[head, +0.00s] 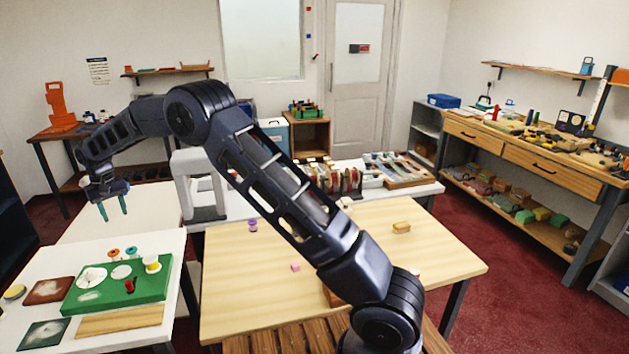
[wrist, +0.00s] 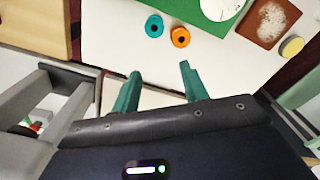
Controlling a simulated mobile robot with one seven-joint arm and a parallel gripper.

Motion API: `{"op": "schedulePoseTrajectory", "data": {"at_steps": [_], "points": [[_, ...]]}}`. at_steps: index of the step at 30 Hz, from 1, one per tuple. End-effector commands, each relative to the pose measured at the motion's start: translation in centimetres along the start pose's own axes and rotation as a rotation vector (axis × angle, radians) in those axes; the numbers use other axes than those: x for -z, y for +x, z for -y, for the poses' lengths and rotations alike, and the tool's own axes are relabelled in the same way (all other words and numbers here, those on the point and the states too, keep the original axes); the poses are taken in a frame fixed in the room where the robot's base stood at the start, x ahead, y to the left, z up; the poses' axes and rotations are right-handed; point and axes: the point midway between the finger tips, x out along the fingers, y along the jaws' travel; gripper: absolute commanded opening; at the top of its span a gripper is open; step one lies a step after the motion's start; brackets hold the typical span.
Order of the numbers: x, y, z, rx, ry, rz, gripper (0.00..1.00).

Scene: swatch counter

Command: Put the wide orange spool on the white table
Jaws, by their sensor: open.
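The orange spool (head: 114,253) stands on the white table (head: 190,262) at the left, behind the green mat. It also shows in the wrist view (wrist: 180,37), seen from above with its dark centre hole. A teal spool (head: 131,252) stands close beside it and shows in the wrist view (wrist: 154,26) too. My gripper (head: 113,208) is open, with two teal fingers pointing down and nothing between them. It hangs above and behind the spools, apart from them. In the wrist view my fingers (wrist: 158,84) lie near the table's edge.
The green mat (head: 80,298) bears white discs, a yellow-and-white spool (head: 152,263) and a red spool (head: 130,285). A grey stand (head: 205,213) is right of my gripper.

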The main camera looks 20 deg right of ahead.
Motion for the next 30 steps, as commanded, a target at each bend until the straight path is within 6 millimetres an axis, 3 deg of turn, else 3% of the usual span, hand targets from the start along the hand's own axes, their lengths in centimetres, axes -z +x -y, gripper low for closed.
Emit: {"op": "schedulePoseTrajectory", "data": {"at_steps": [1,3,8,14,21,30], "points": [[-0.5,-2.1,-2.3,0.003,0.019,-0.013,0.44],[-1.4,-4.4,-5.2,0.006,0.040,-0.025,0.44],[-4.2,-9.2,-11.4,0.012,0.085,-0.054,0.44],[-8.9,-14.5,-18.5,0.014,0.142,-0.090,0.44],[-16.1,-19.6,-25.9,0.011,0.209,-0.134,0.44],[-26.7,-23.9,-32.8,-0.001,0.293,-0.190,0.44]]}}
